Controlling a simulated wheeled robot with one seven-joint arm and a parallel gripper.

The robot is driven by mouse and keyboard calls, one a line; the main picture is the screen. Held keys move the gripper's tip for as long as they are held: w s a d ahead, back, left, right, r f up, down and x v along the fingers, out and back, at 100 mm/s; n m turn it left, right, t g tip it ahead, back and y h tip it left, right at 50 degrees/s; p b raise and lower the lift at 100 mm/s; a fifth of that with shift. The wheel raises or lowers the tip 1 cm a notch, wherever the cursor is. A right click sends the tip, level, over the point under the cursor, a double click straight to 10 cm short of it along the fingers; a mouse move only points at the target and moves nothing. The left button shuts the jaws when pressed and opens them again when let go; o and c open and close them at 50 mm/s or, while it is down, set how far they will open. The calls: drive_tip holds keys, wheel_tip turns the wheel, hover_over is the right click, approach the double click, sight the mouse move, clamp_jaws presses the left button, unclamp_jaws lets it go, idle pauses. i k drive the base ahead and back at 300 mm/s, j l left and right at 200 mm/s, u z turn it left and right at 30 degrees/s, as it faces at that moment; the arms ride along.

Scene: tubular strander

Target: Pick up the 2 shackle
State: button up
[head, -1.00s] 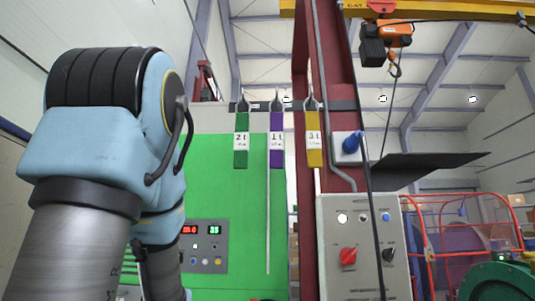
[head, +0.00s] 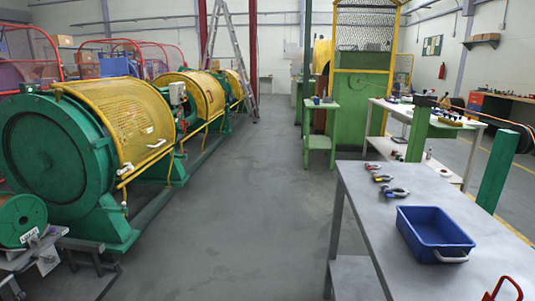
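Three small shackles lie in a row on the near grey table at the right of the head view. The nearest and largest-looking shackle (head: 396,192) is grey with a dark pin end. The middle shackle (head: 382,178) lies behind it, and the far shackle (head: 372,166) lies near the table's far edge. Any markings are too small to read, so I cannot tell which is the 2 shackle. My gripper is not in view.
The grey table (head: 355,190) also carries a blue bin (head: 433,234) at its near side. A red curved object (head: 505,289) shows at the lower right. Green posts (head: 496,170) stand behind the table. The yellow-green strander (head: 119,125) is at the left. The grey floor (head: 260,200) between is clear.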

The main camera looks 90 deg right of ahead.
sight(376, 176)
drive_tip(key=i+l+z, duration=0.1)
drive_tip(key=l+z, duration=0.15)
drive_tip(key=z, duration=0.2)
drive_tip(key=i+l+z, duration=0.1)
drive_tip(key=l+z, duration=0.15)
drive_tip(key=z, duration=0.2)
drive_tip(key=i+l+z, duration=0.15)
drive_tip(key=z, duration=0.25)
drive_tip(key=i+l+z, duration=0.15)
drive_tip(key=z, duration=0.3)
drive_tip(key=i+l+z, duration=0.2)
drive_tip(key=z, duration=0.25)
drive_tip(key=i+l+z, duration=0.1)
drive_tip(key=i+z, duration=0.15)
drive_tip(key=z, duration=0.2)
drive_tip(key=i+z, duration=0.2)
drive_tip(key=z, duration=0.25)
drive_tip(key=i+z, duration=0.25)
drive_tip(key=i, duration=0.2)
drive_tip(key=i+j+z, duration=0.1)
drive_tip(key=i+z, duration=0.2)
drive_tip(key=i+j+z, duration=0.25)
drive_tip(key=i, duration=0.3)
